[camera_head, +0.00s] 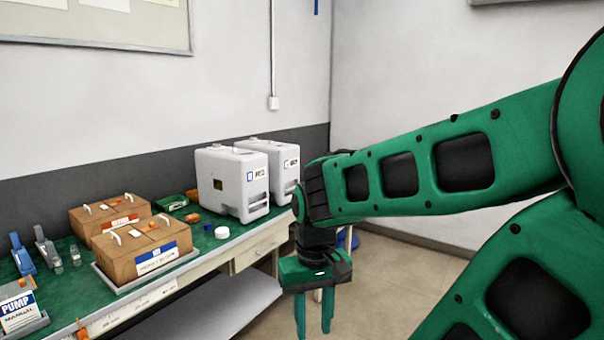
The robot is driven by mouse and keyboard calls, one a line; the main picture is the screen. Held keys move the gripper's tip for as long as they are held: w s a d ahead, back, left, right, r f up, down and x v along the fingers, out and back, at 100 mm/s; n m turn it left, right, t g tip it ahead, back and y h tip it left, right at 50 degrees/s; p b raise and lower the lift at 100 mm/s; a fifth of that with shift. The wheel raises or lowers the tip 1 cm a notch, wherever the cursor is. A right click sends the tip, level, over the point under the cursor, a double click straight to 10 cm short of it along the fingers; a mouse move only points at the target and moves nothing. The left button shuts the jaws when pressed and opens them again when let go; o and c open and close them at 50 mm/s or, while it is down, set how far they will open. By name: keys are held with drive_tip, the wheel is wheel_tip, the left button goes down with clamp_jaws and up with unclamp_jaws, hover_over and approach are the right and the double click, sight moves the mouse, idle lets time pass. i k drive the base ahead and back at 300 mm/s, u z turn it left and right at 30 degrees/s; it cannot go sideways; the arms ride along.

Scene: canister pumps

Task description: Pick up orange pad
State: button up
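A small flat orange piece (192,217) lies on the green bench top (232,242), between the brown boxes and the white canisters. It may be the orange pad, but it is too small to be sure. My gripper (313,326) hangs in front of the bench, right of the drawer and over the floor. Its two green fingers point down with a gap between them, and nothing is held. It is well apart from the orange piece.
Two white canisters (232,183) stand at the back right of the bench. A white round cap (222,232) lies near the orange piece. Brown boxes (140,250) stand on the left, and a pump manual (17,310) is at far left.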

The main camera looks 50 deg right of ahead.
sight(191, 219)
drive_tip(key=z, duration=0.45)
drive_tip(key=k, duration=1.05)
drive_tip(key=z, duration=0.75)
drive_tip(key=i, duration=1.65)
drive_tip(key=u, duration=0.4)
